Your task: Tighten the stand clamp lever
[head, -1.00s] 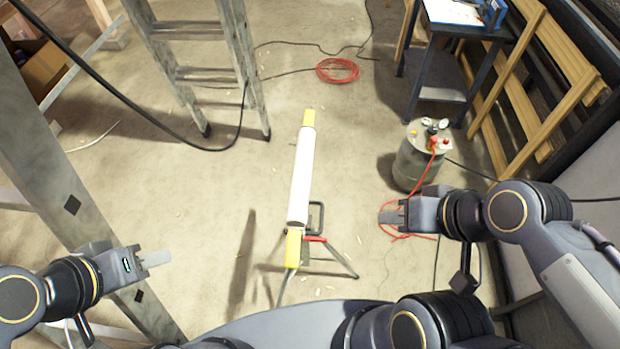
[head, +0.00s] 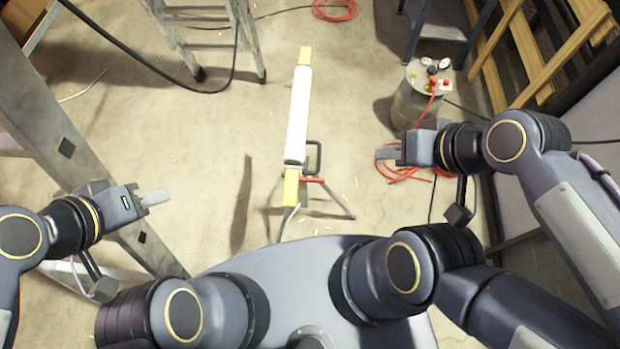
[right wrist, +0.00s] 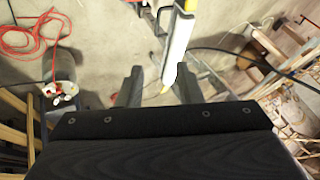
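A stand with thin splayed legs (head: 337,198) is on the concrete floor in the middle of the head view. A red lever-like part (head: 312,179) and a dark loop handle (head: 314,152) show at its top. A long white piece with yellow ends (head: 298,115) lies over it, hiding part of the clamp. My right gripper (head: 386,153) is empty, to the right of the stand and apart from it. Its two fingers (right wrist: 157,86) are spread in the right wrist view, where the white piece (right wrist: 179,45) also shows. My left gripper (head: 155,197) is far left of the stand, its finger gap unclear.
A metal tank with gauges (head: 421,95) and a coiled red hose (head: 400,172) are beyond and beside my right gripper. A ladder (head: 205,35) stands at the back left. A large metal beam (head: 62,140) crosses the left side. Floor around the stand is mostly clear.

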